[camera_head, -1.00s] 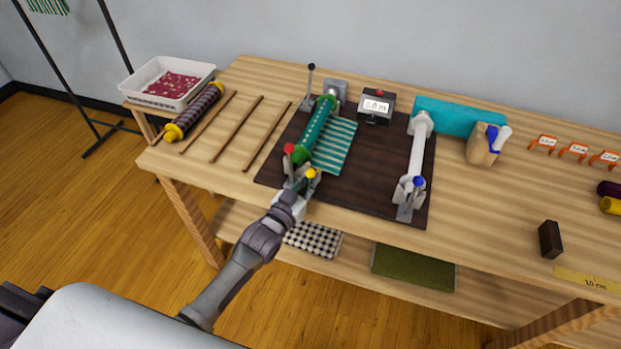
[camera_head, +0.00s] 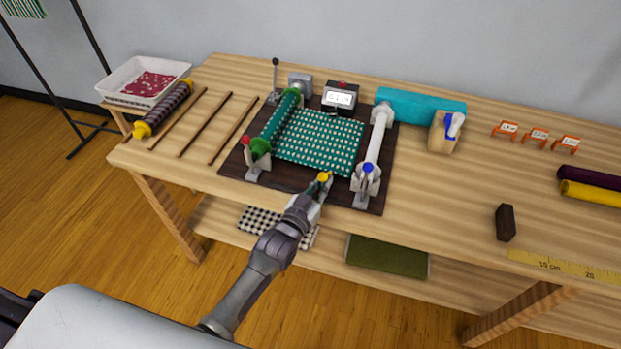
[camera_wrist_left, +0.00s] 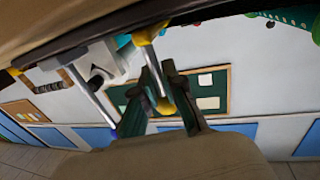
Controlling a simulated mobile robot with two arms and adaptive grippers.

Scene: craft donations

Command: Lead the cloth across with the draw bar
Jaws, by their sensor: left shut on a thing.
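The cloth (camera_head: 318,140), green with a light pattern, lies spread from the green roll (camera_head: 273,125) on the left towards the white roller (camera_head: 375,140) on the right, with a narrow gap before that roller. My left gripper (camera_head: 322,188) is shut at the cloth's near side, on the yellow-knobbed end of the draw bar (camera_head: 323,177). In the left wrist view a yellow knob (camera_wrist_left: 165,104) sits between the fingers. Most of the bar cannot be made out in the head view. My right gripper is not in view.
A dark board (camera_head: 290,180) carries both rollers. A red knob (camera_head: 246,140) and a blue knob (camera_head: 368,168) mark their near ends. A counter box (camera_head: 340,97) stands behind. Loose sticks (camera_head: 205,124) lie left, a dark block (camera_head: 505,222) right.

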